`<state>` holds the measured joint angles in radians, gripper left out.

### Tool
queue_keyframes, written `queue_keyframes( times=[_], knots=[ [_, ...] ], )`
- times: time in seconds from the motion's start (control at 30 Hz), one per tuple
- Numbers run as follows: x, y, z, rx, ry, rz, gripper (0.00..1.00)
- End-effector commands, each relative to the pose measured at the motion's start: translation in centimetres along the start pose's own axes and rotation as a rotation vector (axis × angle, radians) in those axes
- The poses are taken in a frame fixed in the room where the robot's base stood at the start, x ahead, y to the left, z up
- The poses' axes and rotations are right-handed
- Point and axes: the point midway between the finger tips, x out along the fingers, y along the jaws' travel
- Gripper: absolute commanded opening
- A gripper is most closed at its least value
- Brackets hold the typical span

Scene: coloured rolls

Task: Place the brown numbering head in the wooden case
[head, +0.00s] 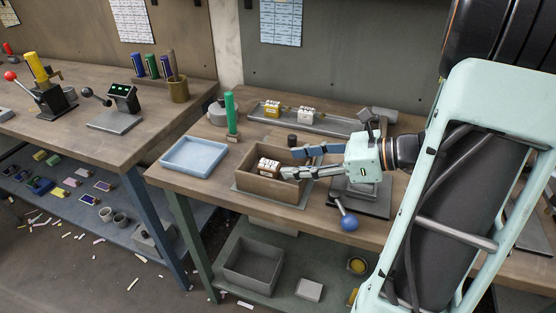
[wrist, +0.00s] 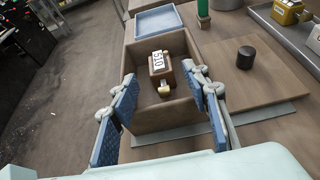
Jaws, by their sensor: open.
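The brown numbering head (head: 268,166) lies inside the wooden case (head: 267,188), an open box on the table. In the wrist view the head (wrist: 161,65) shows a white face with black digits and a pale knob toward me. It rests on the floor of the case (wrist: 150,120), toward the far part, apart from my fingers. My gripper (head: 288,162) is open and reaches over the case from the right. In the wrist view its two blue-padded fingers (wrist: 166,88) are spread wide, with nothing between the pads but the view into the case.
A pale blue tray (head: 194,154) and a green post (head: 231,113) stand left of and behind the case. A grey tray (head: 345,127) behind holds a yellow and a white numbering head. A dark cylinder (wrist: 246,54) stands right of the case. A blue-knobbed lever (head: 348,222) is in front.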

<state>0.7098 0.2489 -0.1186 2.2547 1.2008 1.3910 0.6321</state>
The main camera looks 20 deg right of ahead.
Motion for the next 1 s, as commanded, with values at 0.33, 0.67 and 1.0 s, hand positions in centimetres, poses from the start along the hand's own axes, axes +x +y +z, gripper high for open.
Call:
queue_keyframes(
  times=[0.33, 0.67, 1.0],
  knots=[
    [-4.2, 0.0, 0.0, 0.0, 0.001, 0.0, 0.43],
    [-4.3, 0.1, 0.0, 0.0, 0.0, 0.001, 0.43],
    [-4.1, 0.3, 0.6, -0.052, 0.008, 0.02, 0.43]
  ],
)
